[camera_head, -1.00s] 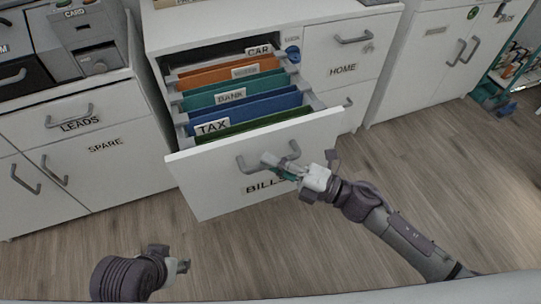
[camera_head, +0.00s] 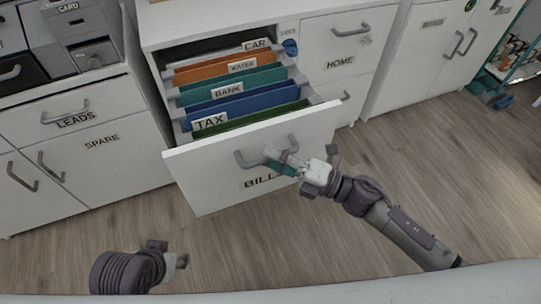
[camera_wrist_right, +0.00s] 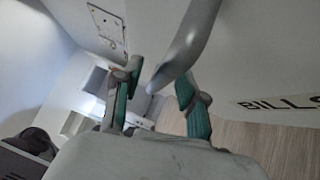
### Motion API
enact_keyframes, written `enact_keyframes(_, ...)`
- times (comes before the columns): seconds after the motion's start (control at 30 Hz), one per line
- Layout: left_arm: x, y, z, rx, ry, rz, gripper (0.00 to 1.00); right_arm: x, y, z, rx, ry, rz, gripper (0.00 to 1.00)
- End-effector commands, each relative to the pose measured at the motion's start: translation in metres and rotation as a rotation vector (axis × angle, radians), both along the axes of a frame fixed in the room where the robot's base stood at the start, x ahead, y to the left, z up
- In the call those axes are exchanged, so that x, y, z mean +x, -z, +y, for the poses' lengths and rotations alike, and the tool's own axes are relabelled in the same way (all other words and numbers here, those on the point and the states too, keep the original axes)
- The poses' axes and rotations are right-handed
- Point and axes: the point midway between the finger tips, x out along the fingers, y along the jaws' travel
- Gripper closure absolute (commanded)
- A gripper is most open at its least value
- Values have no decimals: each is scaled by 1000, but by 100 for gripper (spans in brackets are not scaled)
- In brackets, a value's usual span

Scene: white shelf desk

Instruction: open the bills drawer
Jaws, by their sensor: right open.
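The bills drawer (camera_head: 215,179) is pulled well out of the white cabinet, and hanging folders with tabs such as CAR, WATER, BANK and TAX show inside. Its grey bow handle (camera_head: 246,160) is on the front panel, above the partly covered BILLS label (camera_head: 256,183). My right gripper (camera_head: 281,164) is at the right part of the handle. In the right wrist view, its green-padded fingers (camera_wrist_right: 157,100) are apart, with the end of the handle (camera_wrist_right: 188,45) near and between them. Whether they touch it is unclear. My left gripper (camera_head: 180,262) is low at the left, away from the drawer; its jaws are unclear.
A cabinet labelled LEADS and SPARE (camera_head: 75,140) stands at the left. The HOME drawer (camera_head: 341,45) is shut, right of the open drawer. Wooden floor (camera_head: 400,140) is clear in front. A teal shelf cart (camera_head: 510,75) stands at far right.

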Motion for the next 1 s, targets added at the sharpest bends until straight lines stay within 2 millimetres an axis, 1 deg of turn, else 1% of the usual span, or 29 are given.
enact_keyframes(0.17,0,0,0,0,0,0,60,-15,6,-28,-3,0,5,59)
enact_keyframes(0.3,0,0,0,1,0,0,60,-29,11,-56,-4,1,5,59)
enact_keyframes(0.5,0,0,0,1,0,0,60,-44,15,-87,-3,0,4,59)
enact_keyframes(0.6,0,0,0,1,0,0,60,-48,16,-96,-3,-1,3,59)
enact_keyframes(0.7,0,0,0,1,0,0,60,-50,16,-100,-2,-2,2,59)
enact_keyframes(1.0,0,0,0,1,0,0,60,-51,16,-101,-1,-1,0,59)
